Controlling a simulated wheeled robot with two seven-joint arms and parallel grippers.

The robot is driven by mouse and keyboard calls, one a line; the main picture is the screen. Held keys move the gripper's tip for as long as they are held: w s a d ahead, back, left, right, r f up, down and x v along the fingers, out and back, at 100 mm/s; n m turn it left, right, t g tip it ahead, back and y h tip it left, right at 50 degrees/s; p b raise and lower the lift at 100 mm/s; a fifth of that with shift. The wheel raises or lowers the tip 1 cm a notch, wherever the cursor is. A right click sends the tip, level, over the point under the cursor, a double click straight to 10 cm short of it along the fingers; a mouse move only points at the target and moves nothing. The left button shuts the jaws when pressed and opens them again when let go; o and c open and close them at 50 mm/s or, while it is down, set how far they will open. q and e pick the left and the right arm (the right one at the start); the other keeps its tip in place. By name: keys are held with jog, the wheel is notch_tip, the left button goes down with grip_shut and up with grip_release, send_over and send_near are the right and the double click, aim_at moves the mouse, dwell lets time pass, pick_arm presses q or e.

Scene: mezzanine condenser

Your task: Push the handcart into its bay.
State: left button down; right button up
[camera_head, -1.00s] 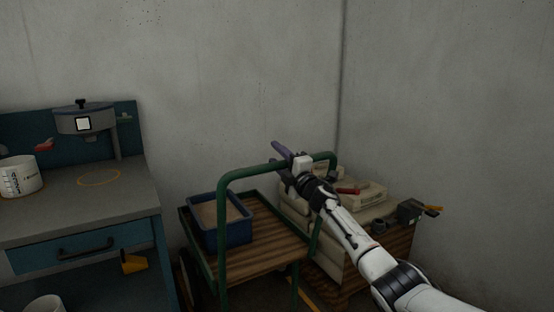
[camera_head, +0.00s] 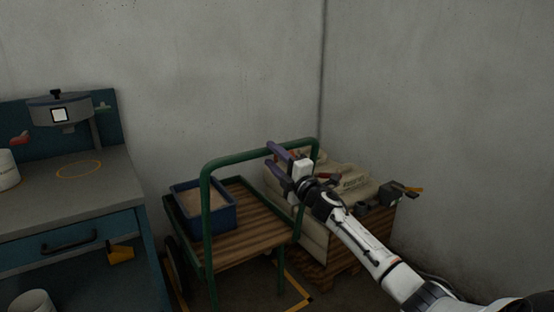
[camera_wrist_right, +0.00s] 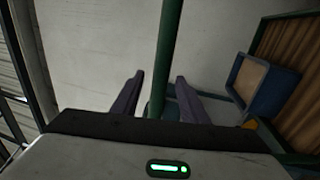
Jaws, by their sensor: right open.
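The handcart (camera_head: 252,238) has a green tube frame, a slatted wooden deck and a raised push handle (camera_head: 238,158). It stands beside the workbench, and a blue bin (camera_head: 230,217) with tan contents sits on its deck. Yellow-and-black floor marking (camera_head: 294,286) shows beneath and beside the cart; I cannot tell the bay's full outline. My right gripper (camera_head: 271,157) is open at the handle's top bar, near its right end. In the right wrist view the green bar (camera_wrist_right: 164,60) runs between the two purple fingers (camera_wrist_right: 158,97), with gaps showing. My left gripper is out of view.
A workbench (camera_head: 60,200) with a blue drawer stands left of the cart. A pallet (camera_head: 335,262) stacked with pale sacks (camera_head: 309,226) stands behind and right of it, near the wall corner. A white bucket (camera_head: 34,303) stands at lower left.

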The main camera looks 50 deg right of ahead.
jog(key=shift+v, duration=1)
jog(key=s+a+f+m+g+y+p, duration=0.25)
jog(key=s+a+f, duration=0.25)
jog(key=a+f, duration=0.55)
jog(key=s+a+f+m+g+y+p, duration=0.1)
jog(key=s+a+f+m+g+p, duration=0.25)
jog(key=a+f, duration=0.7)
jog(key=s+a+f+m+g+y+p, duration=0.1)
jog(key=s+a+f+m+g+y, duration=0.1)
jog(key=s+a, duration=0.9)
jog(key=s+a+f+m+g+y+p, duration=0.1)
jog(key=s+a+f+m+g, duration=0.2)
jog(key=s+a, duration=0.8)
notch_tip(320, 180, down, 5)
jog(key=s+m, duration=0.2)
jog(key=shift+s+r+y, duration=0.25)
jog(key=shift+s+y, duration=0.05)
jog(key=shift+y, duration=0.05)
